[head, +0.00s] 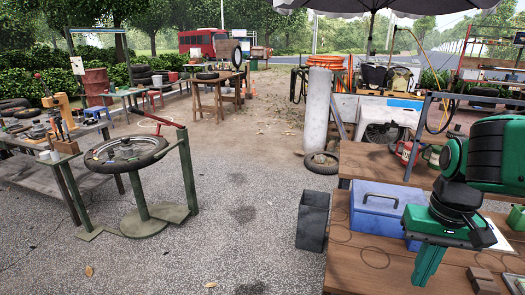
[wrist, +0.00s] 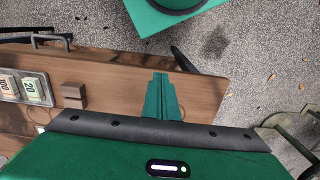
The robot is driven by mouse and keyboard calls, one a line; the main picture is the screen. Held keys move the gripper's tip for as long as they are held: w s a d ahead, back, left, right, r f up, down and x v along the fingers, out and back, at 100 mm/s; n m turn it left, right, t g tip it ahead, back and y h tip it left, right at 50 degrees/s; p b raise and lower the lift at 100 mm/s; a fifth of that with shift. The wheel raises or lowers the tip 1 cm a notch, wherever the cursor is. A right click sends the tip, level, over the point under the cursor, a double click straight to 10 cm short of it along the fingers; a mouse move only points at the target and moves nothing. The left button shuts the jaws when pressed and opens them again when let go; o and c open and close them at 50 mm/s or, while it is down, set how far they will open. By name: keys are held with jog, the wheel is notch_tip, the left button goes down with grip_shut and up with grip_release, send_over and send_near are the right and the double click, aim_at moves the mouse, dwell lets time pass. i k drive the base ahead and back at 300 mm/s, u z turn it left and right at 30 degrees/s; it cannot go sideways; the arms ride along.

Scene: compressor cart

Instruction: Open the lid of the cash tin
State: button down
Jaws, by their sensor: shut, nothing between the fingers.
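The blue cash tin (head: 372,218) stands on the wooden bench, left of my gripper in the head view. Its lid looks shut, with a dark handle on top. My arm covers part of its right side. My gripper (head: 424,278) points down over the bench, in front and to the right of the tin, apart from it. In the wrist view my gripper's green fingers (wrist: 160,80) are together with nothing between them, above bare wood. I cannot make out the tin in the wrist view.
A dark open bin (head: 312,222) stands left of the bench. The bench's front left is clear.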

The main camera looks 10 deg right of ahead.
aim_at(381, 199)
jog(key=u, duration=1.4)
jog(key=k, duration=1.4)
jog(key=z, duration=1.45)
jog(key=i, duration=0.5)
jog(key=u, duration=0.15)
